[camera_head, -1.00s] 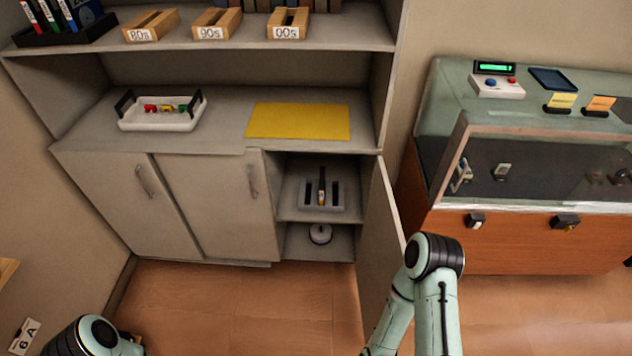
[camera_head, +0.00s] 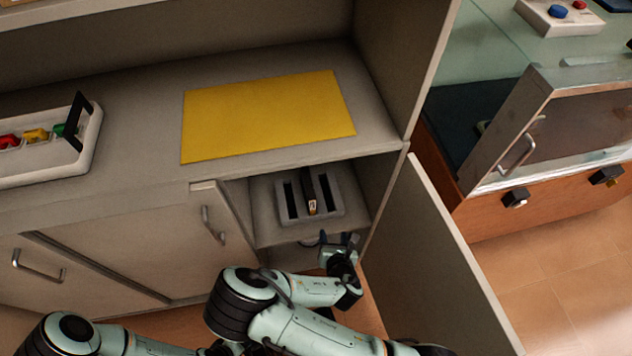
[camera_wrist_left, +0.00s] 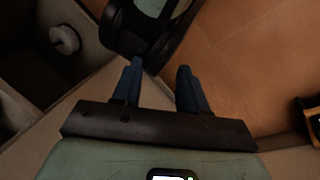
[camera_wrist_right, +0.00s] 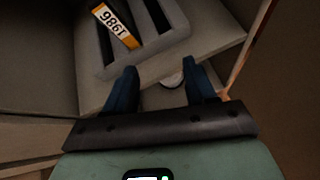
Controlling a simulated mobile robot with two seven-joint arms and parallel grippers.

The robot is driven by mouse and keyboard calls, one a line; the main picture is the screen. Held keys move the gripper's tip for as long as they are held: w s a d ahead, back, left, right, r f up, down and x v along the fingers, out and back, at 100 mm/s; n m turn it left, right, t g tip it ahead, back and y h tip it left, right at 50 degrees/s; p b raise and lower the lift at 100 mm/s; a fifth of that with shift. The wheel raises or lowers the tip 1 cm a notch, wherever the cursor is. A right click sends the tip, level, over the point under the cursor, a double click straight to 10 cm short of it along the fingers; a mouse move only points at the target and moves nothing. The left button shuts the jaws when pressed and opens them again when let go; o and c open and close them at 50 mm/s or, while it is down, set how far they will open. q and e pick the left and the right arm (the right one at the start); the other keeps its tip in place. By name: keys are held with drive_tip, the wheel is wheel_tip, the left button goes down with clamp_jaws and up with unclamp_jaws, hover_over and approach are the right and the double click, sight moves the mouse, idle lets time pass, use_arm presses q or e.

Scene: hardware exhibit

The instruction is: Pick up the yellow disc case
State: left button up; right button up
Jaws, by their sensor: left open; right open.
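A disc case (camera_head: 312,205) stands in the middle slot of a grey slotted rack (camera_head: 337,212) inside the open cupboard. Its body looks dark; its label is white and orange-yellow. In the right wrist view, the case (camera_wrist_right: 116,27) reads "1986" upside down. My right gripper (camera_head: 340,243) is open and empty in front of the cupboard opening, below and slightly right of the case. In the right wrist view its fingers (camera_wrist_right: 160,85) are apart, short of the rack. My left gripper (camera_wrist_left: 160,85) is open and empty over the floor, hidden in the head view.
The open cupboard door (camera_head: 440,250) stands right of my right arm. A yellow mat (camera_head: 265,115) lies on the counter above. A white round object (camera_wrist_left: 65,38) sits on the lower shelf.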

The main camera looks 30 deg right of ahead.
sight(314, 204)
drive_tip(key=w+n+t+b, duration=0.1)
drive_tip(key=w, duration=0.2)
drive_tip(key=w+n, duration=0.1)
drive_tip(key=w, duration=0.3)
drive_tip(key=w+n+t+b, duration=0.1)
drive_tip(key=w, duration=0.2)
drive_tip(key=shift+w+a+r+n+t+b, duration=0.15)
drive_tip(key=shift+w+r+n+t+b, duration=0.15)
drive_tip(key=shift+w+r+n, duration=0.1)
drive_tip(key=shift+y, duration=0.4)
drive_tip(key=b+x, duration=0.1)
drive_tip(key=x, duration=0.4)
drive_tip(key=shift+a+r+b, duration=0.2)
drive_tip(key=shift+b, duration=0.2)
drive_tip(key=shift+w+d+f, duration=0.1)
drive_tip(key=shift+w+d, duration=0.05)
drive_tip(key=shift+w, duration=0.4)
use_arm(q)
drive_tip(key=w+a+f+t, duration=0.1)
drive_tip(key=w+a+f, duration=0.1)
drive_tip(key=w+f, duration=0.3)
drive_tip(key=shift+w+a+f+y, duration=0.2)
drive_tip(key=shift+a+f+y, duration=0.05)
drive_tip(key=shift+f+y, duration=0.2)
use_arm(e)
clamp_jaws()
